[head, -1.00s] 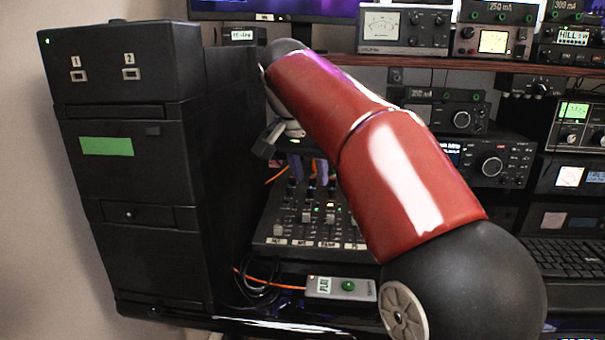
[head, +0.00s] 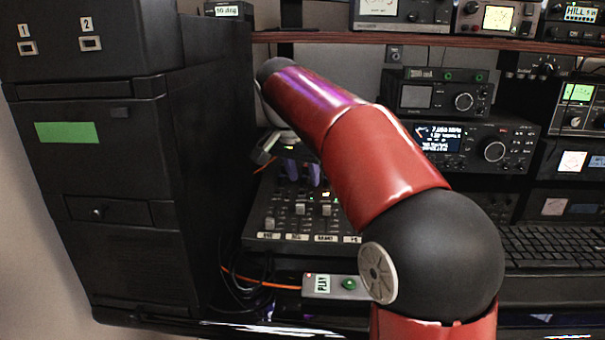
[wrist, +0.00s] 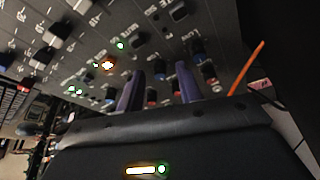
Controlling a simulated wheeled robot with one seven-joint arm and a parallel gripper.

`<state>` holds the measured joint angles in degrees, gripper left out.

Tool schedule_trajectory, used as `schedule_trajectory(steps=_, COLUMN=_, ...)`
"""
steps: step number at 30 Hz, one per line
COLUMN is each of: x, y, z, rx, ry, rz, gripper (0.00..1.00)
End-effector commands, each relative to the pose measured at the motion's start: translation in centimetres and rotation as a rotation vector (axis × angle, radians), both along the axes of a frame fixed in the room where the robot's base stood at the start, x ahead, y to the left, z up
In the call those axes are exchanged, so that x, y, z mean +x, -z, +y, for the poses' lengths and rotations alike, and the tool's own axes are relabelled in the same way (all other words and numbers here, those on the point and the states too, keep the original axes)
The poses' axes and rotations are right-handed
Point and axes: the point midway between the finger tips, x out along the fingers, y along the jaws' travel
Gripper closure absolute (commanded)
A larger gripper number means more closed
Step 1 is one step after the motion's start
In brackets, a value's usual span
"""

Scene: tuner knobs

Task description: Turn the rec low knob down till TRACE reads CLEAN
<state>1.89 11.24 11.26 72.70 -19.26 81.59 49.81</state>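The mixer (head: 285,225) stands on the desk behind the play box, with faders and labels along its front edge. I cannot make out a TRACE readout.
A tall black computer tower (head: 120,190) stands close left of the mixer. A grey play box (head: 332,286) with a green button sits in front, with an orange cable. A radio (head: 475,143) and keyboard (head: 555,245) are to the right, below a wooden shelf (head: 420,39).

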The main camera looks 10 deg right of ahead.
Motion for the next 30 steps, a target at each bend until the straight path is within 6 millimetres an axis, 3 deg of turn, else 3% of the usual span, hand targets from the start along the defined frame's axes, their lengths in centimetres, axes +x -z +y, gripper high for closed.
schedule_trajectory(steps=5, x=0.02, y=0.01, z=0.01, rx=0.0, ry=0.0, rz=0.0, gripper=0.64)
schedule_trajectory(steps=14, x=0.01, y=-0.01, z=0.02, rx=0.0, ry=0.0, rz=0.0, gripper=1.0)
schedule_trajectory(steps=23, x=-0.01, y=-0.04, z=0.01, rx=-0.002, ry=-0.023, rz=0.0, gripper=1.0)
schedule_trajectory(steps=30, x=-0.06, y=-0.15, z=-0.02, rx=-0.013, ry=-0.139, rz=0.003, gripper=1.0)
